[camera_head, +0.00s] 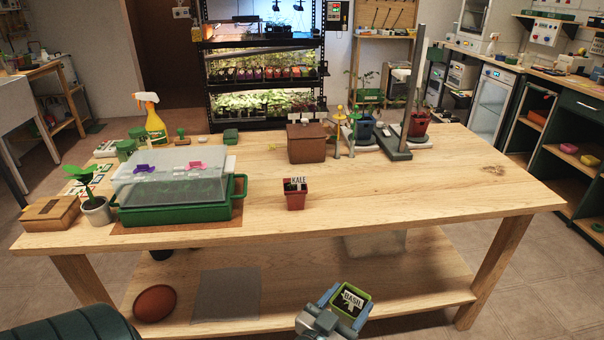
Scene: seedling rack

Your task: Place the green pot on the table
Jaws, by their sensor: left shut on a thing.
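The green pot (349,307) is a small lime-green square pot with dark soil and a white BASIL label. My left gripper (345,304) is shut on it at the bottom centre of the head view, with blue-grey fingers at its sides. The pot appears in front of the table's near edge, over the lower shelf in the picture, tilted in this view. The wooden table (400,190) fills the middle of the view. My right gripper is not in view.
A red KALE pot (295,196) stands near the table's front edge. A green tray (175,213) with a clear lid and a potted seedling (96,210) stand at the left. A brown box (306,145) and a stand (394,150) are at the back. The table's right half is mostly clear.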

